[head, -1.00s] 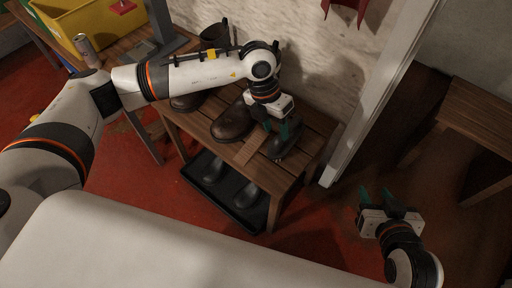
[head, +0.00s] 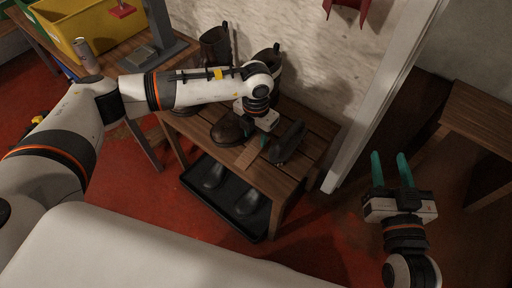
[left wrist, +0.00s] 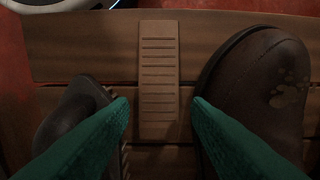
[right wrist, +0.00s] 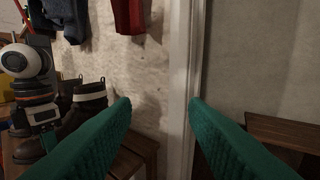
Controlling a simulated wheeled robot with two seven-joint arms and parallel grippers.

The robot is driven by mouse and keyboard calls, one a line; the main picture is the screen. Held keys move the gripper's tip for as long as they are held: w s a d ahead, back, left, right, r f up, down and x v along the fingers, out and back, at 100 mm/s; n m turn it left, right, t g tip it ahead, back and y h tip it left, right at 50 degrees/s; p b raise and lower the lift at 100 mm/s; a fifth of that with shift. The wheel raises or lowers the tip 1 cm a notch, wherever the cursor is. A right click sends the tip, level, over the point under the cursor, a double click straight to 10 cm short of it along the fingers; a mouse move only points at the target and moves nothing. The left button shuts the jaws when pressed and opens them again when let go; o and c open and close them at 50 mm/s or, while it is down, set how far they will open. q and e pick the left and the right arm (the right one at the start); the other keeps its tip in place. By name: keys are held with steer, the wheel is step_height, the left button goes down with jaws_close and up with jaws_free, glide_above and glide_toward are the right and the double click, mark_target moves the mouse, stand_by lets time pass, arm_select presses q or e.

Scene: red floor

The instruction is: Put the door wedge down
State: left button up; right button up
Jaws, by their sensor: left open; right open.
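The door wedge (left wrist: 158,80), a light wooden strip with grooves across it, lies flat on the slatted bench between a brown boot (left wrist: 262,85) and a dark boot (left wrist: 75,115). In the head view the wedge (head: 247,156) shows near the bench's front edge. My left gripper (head: 263,138) is open over the bench, its green fingers (left wrist: 160,120) apart on either side of the wedge's near end, with nothing between them that I can see gripped. My right gripper (head: 391,168) is open and empty in the air, right of the white door frame.
The bench (head: 312,160) bears several boots. A black tray (head: 222,207) with boots stands on the lower level. The white door frame (head: 372,110) rises right of the bench. A wooden table (head: 480,125) stands at the right. A yellow crate (head: 85,30) is at the upper left.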

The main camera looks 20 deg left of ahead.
mark_target(256, 145)
arm_select(q)
step_height(256, 145, down, 4)
steer(key=shift+r+b, duration=0.1)
steer(key=shift+b, duration=0.55)
steer(key=shift+f, duration=0.3)
steer(key=c, duration=0.7)
arm_select(e)
steer(key=r+t, duration=0.1)
steer(key=r, duration=0.1)
steer(key=r+t+y, duration=0.1)
steer(key=r+t, duration=0.1)
steer(key=r, duration=0.1)
steer(key=shift+s+a+r+t+y, duration=0.3)
steer(key=shift+s+t+y, duration=0.1)
arm_select(q)
steer(key=shift+r, duration=0.1)
steer(key=shift+c, duration=0.2)
